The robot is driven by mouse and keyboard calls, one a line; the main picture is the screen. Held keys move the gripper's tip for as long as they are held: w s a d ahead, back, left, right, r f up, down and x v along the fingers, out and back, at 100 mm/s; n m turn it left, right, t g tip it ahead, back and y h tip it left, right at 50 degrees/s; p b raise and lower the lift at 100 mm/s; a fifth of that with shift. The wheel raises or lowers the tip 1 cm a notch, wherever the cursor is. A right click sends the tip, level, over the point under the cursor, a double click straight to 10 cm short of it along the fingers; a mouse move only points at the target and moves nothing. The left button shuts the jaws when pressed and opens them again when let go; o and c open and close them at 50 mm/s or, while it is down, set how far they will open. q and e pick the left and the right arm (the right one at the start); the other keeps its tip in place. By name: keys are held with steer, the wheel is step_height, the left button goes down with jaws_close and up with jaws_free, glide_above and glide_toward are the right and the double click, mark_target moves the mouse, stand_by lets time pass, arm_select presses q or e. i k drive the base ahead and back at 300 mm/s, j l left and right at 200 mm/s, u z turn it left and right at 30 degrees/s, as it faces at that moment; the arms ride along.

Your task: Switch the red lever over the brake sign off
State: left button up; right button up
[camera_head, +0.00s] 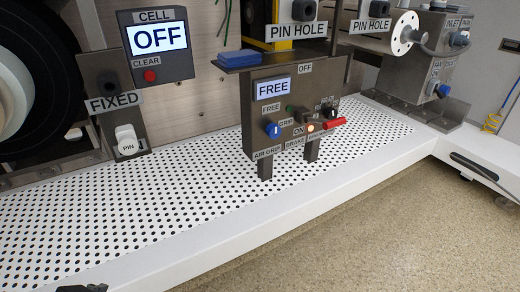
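The red lever (334,124) sticks out to the right from the front of a dark grey control box (262,110) in the middle of the view. The brake sign (294,143) is on the lower part of the box, below and left of the lever. An OFF label (305,68) is at the top of the box. A small dark piece at the bottom left edge may be the tip of my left gripper (82,288); it is far from the lever. My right gripper does not show.
A blue knob (273,130) and a FREE display (273,88) are on the same box. A blue block (239,57) lies on the shelf above. The perforated white deck (190,195) is clear in front. The OFF cell display (160,39) is left.

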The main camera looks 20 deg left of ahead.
mark_target(327, 125)
steer(key=i+j+u, duration=0.1)
steer(key=i+u, duration=0.15)
steer(key=i, duration=0.7)
